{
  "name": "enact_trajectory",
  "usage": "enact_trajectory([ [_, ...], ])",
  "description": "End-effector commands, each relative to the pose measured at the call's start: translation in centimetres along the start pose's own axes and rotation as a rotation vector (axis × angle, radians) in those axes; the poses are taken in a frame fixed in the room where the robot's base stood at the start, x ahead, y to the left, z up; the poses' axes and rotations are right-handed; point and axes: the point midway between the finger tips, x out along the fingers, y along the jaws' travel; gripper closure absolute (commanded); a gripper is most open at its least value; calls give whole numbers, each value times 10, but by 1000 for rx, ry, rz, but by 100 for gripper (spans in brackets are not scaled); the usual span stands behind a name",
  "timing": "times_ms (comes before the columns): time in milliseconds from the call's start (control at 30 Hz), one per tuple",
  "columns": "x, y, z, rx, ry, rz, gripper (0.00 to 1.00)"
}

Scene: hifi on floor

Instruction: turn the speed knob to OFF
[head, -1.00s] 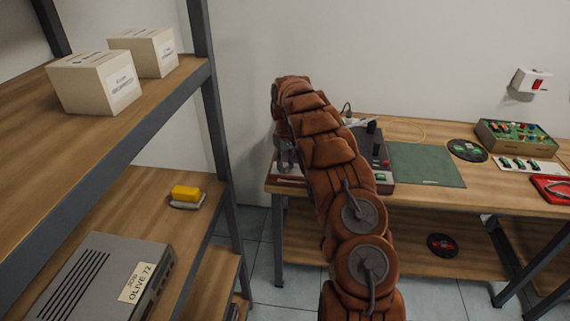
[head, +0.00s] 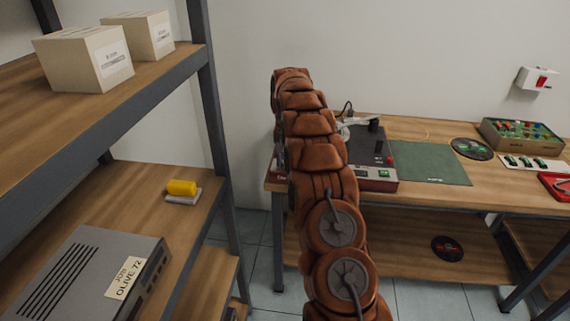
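A machine with a grey top and dark red front (head: 377,183) stands at the left end of the workbench. It has a black upright part, a red button and a small green-lit switch at its right side. My brown arm covers much of its left and middle. I cannot make out the speed knob or its setting. My gripper (head: 281,152) is at the far end of my arm, over the machine's left side. Only a grey sliver of it shows past the arm, so its fingers are hidden.
A green mat (head: 428,163) lies right of the machine on the workbench (head: 440,197). Beyond it are a black disc (head: 471,149), a box of coloured parts (head: 521,135) and a red tray (head: 556,186). A shelf rack (head: 212,110) with boxes stands close on the left.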

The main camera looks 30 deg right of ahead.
Motion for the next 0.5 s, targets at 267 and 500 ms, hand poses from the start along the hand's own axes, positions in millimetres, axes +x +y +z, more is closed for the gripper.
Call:
enact_trajectory([
  [267, 0, -2, 0, 134, 2, -2, 100],
  [500, -1, -2, 0, 179, 3, -3, 100],
])
